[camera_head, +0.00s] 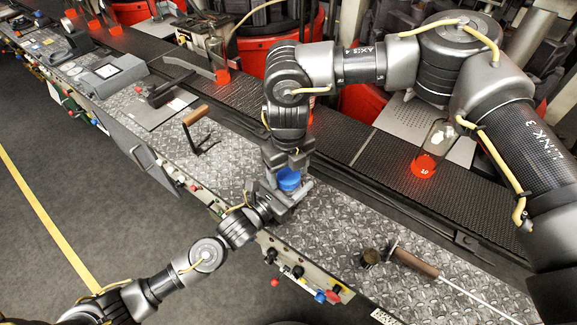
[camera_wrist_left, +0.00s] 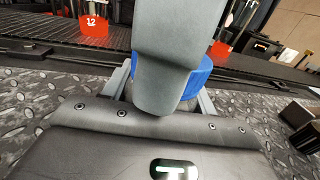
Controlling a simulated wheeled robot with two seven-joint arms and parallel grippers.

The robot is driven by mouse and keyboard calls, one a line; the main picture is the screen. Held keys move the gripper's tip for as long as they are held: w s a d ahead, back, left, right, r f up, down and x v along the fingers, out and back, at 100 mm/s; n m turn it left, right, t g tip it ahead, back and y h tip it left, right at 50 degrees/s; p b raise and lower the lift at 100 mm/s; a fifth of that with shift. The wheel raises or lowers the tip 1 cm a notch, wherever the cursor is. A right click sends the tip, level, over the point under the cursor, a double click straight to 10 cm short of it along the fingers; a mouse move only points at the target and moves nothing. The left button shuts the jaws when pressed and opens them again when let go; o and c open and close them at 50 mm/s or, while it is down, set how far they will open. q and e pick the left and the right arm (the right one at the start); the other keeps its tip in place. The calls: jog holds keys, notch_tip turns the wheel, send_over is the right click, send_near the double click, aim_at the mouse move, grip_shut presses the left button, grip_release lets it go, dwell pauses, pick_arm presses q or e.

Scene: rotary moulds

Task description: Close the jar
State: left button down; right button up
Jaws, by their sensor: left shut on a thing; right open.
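The blue lid (camera_head: 289,179) shows between my two grippers at the bench edge. In the left wrist view the lid (camera_wrist_left: 206,74) sits at the top of the jar, of which only a small greyish part (camera_wrist_left: 187,104) shows; I cannot tell if the lid is fully seated. My left gripper (camera_head: 287,203) comes from the lower left and is shut on the jar, below the lid. My right gripper (camera_head: 287,165) points down from above with its fingers open at the lid; one grey finger (camera_wrist_left: 165,60) stands in front of the lid and hides part of it.
A clear beaker with red contents (camera_head: 425,165) stands on the dark conveyor (camera_head: 385,155) to the right. A wooden-handled tool (camera_head: 415,262) lies on the diamond-plate bench at the right. A wooden-handled lever (camera_head: 197,120) stands to the left. Knobs (camera_head: 297,272) line the bench front.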

jog(key=c, duration=1)
jog(key=o, duration=1.2)
jog(key=shift+c, duration=0.2)
notch_tip(320, 180, up, 12)
pick_arm(q)
jog(key=shift+c, duration=1.9)
grip_release()
